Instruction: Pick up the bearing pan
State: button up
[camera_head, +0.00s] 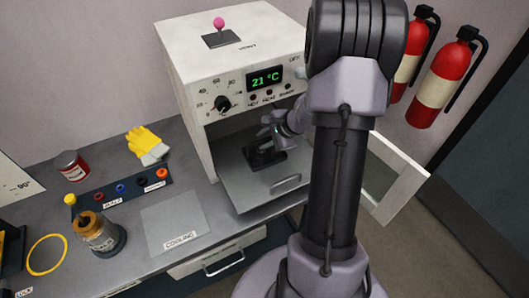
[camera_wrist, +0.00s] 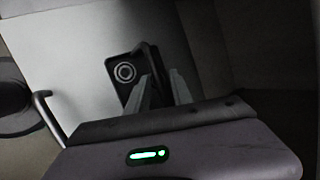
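The bearing pan (camera_head: 266,160) is a small dark pan on the grey pulled-out shelf (camera_head: 240,190) of the white oven. The wrist view shows the pan (camera_wrist: 126,92) with a ringed bearing (camera_wrist: 125,72) on it and a dark raised handle (camera_wrist: 152,56). My gripper (camera_head: 272,141) reaches down at the pan from above. In the wrist view, the two grey fingertips of my gripper (camera_wrist: 160,78) stand apart, one on each side of the handle. Whether they press on it is not clear. My gripper hides part of the pan.
The white oven (camera_head: 196,50) reads 21 °C, and its door (camera_head: 399,180) stands open at the right. The shelf has a front handle (camera_head: 286,184). A grey plate marked COOLING (camera_head: 175,220), yellow gloves (camera_head: 147,144) and a jar (camera_head: 99,235) are on the counter left.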

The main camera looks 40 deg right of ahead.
grip_shut()
dwell(1.2)
